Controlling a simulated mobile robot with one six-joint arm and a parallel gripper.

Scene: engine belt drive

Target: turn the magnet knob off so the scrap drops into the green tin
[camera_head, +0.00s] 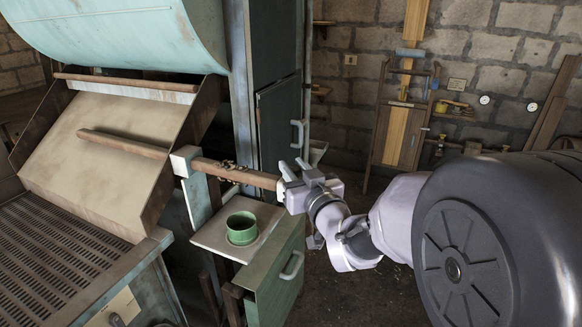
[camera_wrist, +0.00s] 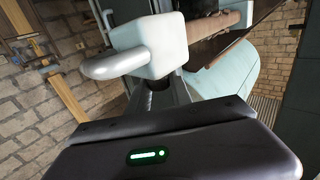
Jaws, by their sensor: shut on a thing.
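The brown magnet bar (camera_head: 250,177) runs from a pale block on the machine to my gripper, with small rusty scrap (camera_head: 226,164) clinging to it. The green tin (camera_head: 241,229) stands upright and open on a small shelf below the bar; no scrap is visible inside. My gripper (camera_head: 291,188) is at the bar's right end, shut on the magnet knob. In the wrist view a white block with a rounded lever, the magnet knob (camera_wrist: 150,48), sits just beyond my gripper's dark body. The fingertips and their exact contact are hidden.
A sloped chute (camera_head: 105,150) and slotted bed fill the left. A stone wall with hanging tools (camera_head: 405,120) stands behind. Open floor lies right of the cabinet.

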